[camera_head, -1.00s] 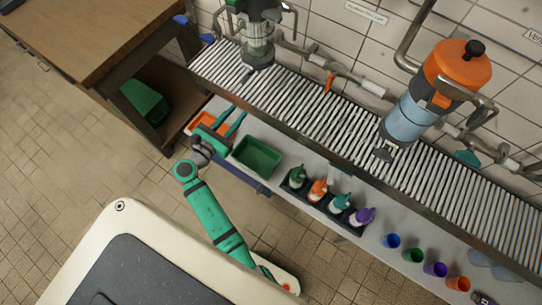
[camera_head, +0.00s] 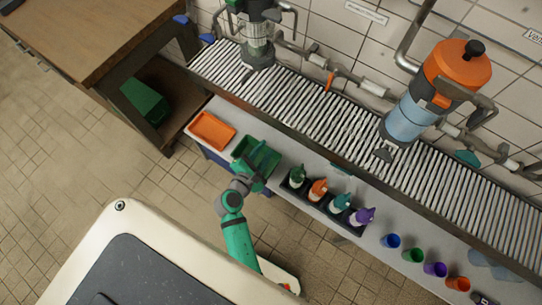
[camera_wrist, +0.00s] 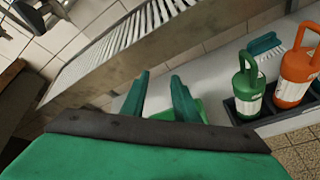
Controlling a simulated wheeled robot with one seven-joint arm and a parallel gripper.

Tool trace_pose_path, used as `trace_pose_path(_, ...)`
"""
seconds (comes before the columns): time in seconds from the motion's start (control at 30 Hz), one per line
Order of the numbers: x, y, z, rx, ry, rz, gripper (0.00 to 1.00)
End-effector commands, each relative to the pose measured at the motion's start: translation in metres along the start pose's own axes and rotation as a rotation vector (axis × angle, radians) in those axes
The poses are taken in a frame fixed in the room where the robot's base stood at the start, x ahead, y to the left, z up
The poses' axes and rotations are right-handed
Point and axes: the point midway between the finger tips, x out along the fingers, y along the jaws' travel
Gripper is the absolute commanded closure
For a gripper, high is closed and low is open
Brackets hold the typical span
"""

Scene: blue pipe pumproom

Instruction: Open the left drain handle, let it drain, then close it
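The left strainer vessel (camera_head: 258,52), with a dark green top and clear middle, stands at the back on the slatted grate. A small dark handle (camera_head: 247,76) shows at its foot on the grate; I take it for the left drain handle, but it is too small to tell its position. My gripper (camera_head: 262,152) is over the green tray on the shelf below the grate, well apart from the vessel. In the wrist view its two green fingers (camera_wrist: 160,88) stand apart with nothing held between them.
An orange tray (camera_head: 211,130) lies left of the green tray (camera_head: 270,145). A caddy of several bottles (camera_head: 330,200) and coloured cups (camera_head: 413,255) stand to the right. The slatted grate (camera_head: 300,98) overhangs behind. A blue vessel with an orange top (camera_head: 457,68) stands at right.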

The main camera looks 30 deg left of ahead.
Motion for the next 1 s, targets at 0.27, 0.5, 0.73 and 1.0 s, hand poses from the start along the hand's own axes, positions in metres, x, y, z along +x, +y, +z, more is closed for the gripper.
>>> trace_pose_path(0.27, -0.017, -0.041, 0.004, 0.219, 0.066, -0.024, 0.73)
trace_pose_path(0.5, -0.026, -0.055, 0.006, 0.323, 0.092, -0.030, 0.73)
trace_pose_path(0.73, -0.027, -0.056, 0.006, 0.339, 0.096, -0.030, 0.73)
trace_pose_path(1.0, -0.033, -0.065, 0.008, 0.384, 0.105, -0.037, 0.73)
